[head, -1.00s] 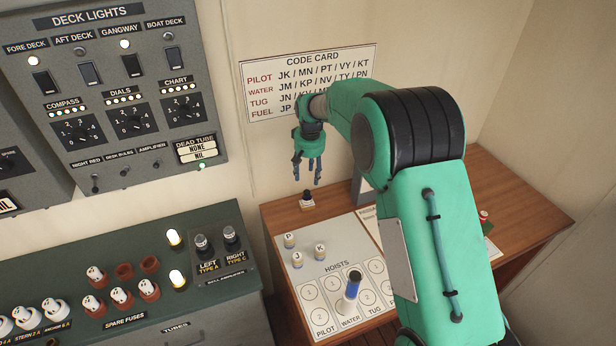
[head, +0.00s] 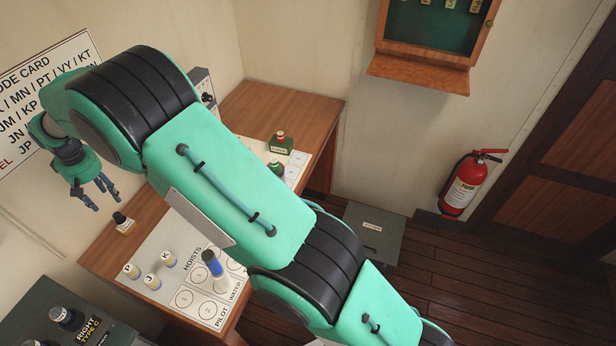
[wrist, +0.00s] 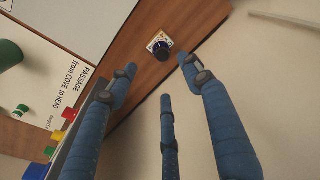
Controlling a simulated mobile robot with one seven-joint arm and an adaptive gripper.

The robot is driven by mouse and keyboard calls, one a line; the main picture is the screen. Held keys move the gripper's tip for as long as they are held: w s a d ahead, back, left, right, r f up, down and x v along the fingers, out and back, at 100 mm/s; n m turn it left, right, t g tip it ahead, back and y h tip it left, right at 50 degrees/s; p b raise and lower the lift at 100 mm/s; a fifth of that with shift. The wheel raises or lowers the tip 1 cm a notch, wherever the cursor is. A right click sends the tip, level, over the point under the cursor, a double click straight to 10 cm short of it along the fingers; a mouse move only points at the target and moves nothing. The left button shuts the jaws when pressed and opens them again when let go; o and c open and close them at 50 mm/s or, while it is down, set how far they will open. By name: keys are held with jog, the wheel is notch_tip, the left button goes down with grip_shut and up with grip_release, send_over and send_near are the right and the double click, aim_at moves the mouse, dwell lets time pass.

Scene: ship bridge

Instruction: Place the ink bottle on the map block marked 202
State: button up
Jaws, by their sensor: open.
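A small dark ink bottle (head: 119,218) stands on a pale labelled base (head: 126,227) near the wall-side edge of the wooden desk. In the wrist view the bottle (wrist: 161,49) shows as a round dark top, just beyond my fingertips, on its base (wrist: 153,38); the print there is too small to read. My gripper (head: 105,195) is open and empty, its blue fingers pointing down, above and slightly left of the bottle in the head view. The wrist view shows the gripper (wrist: 158,68) with its fingers spread. I cannot make out any block marked 202.
Dark green items (head: 281,143) stand farther along the desk (head: 285,105). Small coloured pieces (wrist: 70,112) show in the wrist view. A wall runs close behind the desk.

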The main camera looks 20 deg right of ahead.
jog(key=s+d+r+m+t, duration=0.1)
jog(key=s+d+r, duration=0.3)
jog(key=d+r, duration=0.6)
jog(key=s+d+r+m, duration=0.1)
jog(key=s+d+r, duration=0.4)
jog(key=d+r, duration=0.6)
jog(key=s+d+r+m+t, duration=0.15)
jog(key=s+d+r, duration=0.4)
jog(key=d, duration=0.75)
jog(key=s+d+r+m, duration=0.1)
jog(key=s+d+r, duration=0.1)
jog(key=s+d, duration=0.4)
jog(key=s+d+r+m, duration=0.1)
jog(key=s+d+r, duration=0.2)
jog(key=s+d, duration=0.35)
jog(key=s+d+f+m+t, duration=0.1)
jog(key=s+d, duration=0.3)
jog(key=s, duration=0.4)
jog(key=s+d+f+m+t, duration=0.1)
jog(key=s+d+f, duration=0.2)
jog(key=s, duration=0.5)
jog(key=shift+s+d+f+h, duration=0.2)
jog(key=shift+d+f+h, duration=0.2)
jog(key=shift+d, duration=0.25)
notch_tip(320, 180, down, 3)
jog(key=b, duration=0.2)
jog(key=shift+r+b, duration=0.2)
jog(key=shift+b, duration=0.2)
